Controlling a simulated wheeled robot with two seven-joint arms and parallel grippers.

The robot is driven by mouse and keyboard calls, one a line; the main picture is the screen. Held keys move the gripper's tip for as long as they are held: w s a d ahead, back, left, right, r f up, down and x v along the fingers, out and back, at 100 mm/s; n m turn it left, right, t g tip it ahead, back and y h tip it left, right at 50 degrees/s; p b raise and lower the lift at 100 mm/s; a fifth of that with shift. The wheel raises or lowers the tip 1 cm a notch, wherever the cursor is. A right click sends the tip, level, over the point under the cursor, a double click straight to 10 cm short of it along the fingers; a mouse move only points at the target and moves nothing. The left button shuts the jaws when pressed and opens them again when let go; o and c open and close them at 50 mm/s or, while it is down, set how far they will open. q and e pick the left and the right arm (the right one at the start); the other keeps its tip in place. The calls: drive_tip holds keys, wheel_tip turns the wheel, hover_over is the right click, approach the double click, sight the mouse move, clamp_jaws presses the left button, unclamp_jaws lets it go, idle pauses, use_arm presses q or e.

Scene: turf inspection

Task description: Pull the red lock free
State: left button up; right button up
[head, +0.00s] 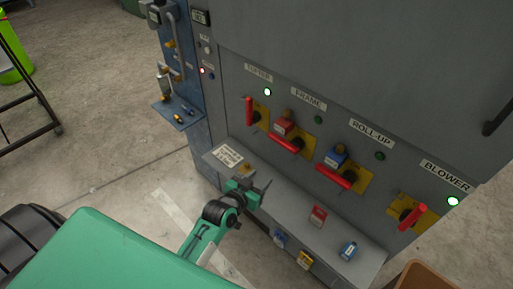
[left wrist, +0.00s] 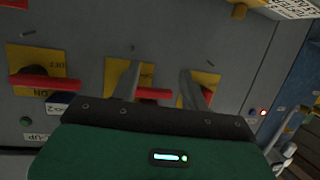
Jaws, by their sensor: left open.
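A red lock (head: 284,126) sits on the FRAME switch of the grey panel, just above its red handle (head: 286,145). My left gripper (head: 264,190) is open and empty, below and left of that lock, over the panel's ledge. In the left wrist view its two fingers (left wrist: 157,82) point at the panel, with a red handle (left wrist: 153,94) on a yellow plate showing between them. I cannot make out the red lock in that view; the gripper body covers the lower middle. A second red lock (head: 318,216) rests on the ledge. My right gripper is not in view.
A blue lock (head: 336,156) is on the ROLL-UP switch. The TOPPER handle (head: 249,110) and BLOWER handle (head: 412,217) carry no visible lock.

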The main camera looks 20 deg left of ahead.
sight(285, 116)
use_arm(q)
wheel_tip(285, 116, up, 16)
drive_tip(key=t, duration=0.3)
drive_tip(key=shift+h, duration=0.3)
drive_tip(key=w+p, duration=0.1)
drive_tip(key=w, duration=0.3)
drive_tip(key=w+d+p, duration=0.1)
drive_tip(key=w, duration=0.3)
drive_tip(key=w+d+p, duration=0.1)
drive_tip(key=w, duration=0.4)
drive_tip(key=shift+w+d+f, duration=0.1)
drive_tip(key=shift+d, duration=0.05)
clamp_jaws()
